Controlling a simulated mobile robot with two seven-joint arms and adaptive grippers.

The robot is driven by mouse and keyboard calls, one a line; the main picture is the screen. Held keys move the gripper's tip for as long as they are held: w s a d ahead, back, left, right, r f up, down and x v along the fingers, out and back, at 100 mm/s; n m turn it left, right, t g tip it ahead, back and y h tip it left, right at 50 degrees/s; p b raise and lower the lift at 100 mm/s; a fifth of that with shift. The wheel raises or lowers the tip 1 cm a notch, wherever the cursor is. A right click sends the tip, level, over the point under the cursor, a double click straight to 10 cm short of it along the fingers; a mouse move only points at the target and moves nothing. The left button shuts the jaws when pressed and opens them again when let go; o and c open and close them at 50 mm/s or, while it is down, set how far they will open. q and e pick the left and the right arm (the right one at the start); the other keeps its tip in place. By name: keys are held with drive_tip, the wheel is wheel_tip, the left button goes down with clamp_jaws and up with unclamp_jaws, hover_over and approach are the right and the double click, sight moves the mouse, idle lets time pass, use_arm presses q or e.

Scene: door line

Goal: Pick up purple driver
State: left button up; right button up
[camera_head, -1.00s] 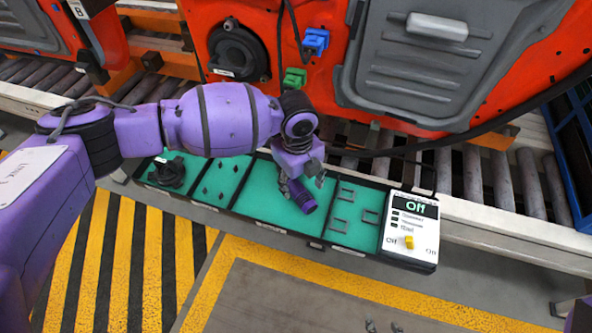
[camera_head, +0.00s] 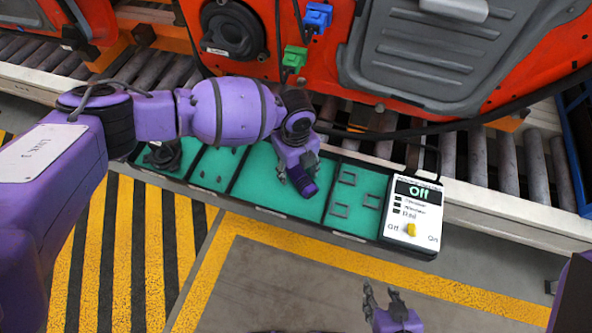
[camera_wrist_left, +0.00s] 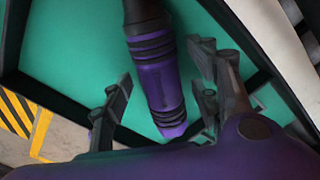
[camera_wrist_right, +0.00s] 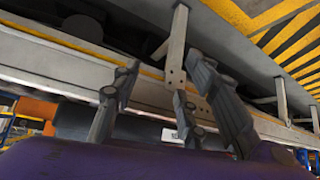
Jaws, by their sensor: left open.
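The purple driver (camera_head: 303,180) lies in a green-floored compartment of the tray, with its handle toward the left gripper. In the left wrist view the driver (camera_wrist_left: 160,85) has a black shaft part and a purple, black-ringed body. My left gripper (camera_head: 297,172) is over this compartment. In the left wrist view its fingers (camera_wrist_left: 160,95) are open, one on each side of the driver, with gaps visible between fingers and driver. My right gripper (camera_head: 382,297) is over the floor in front of the tray. In the right wrist view its fingers (camera_wrist_right: 165,95) are spread and empty.
The long tray (camera_head: 262,214) has other compartments with small dark parts and brackets (camera_head: 342,210). A white switch box (camera_head: 413,213) reading Off sits at its right end. Behind are a roller conveyor (camera_head: 480,160) and an orange door (camera_head: 365,45) with green and blue connectors.

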use_arm(q)
drive_tip(key=shift+c, duration=0.5)
drive_tip(key=c, duration=0.9)
clamp_jaws()
drive_tip(key=shift+w, duration=0.1)
use_arm(e)
drive_tip(key=shift+s, duration=0.15)
use_arm(q)
drive_tip(key=shift+r, duration=0.1)
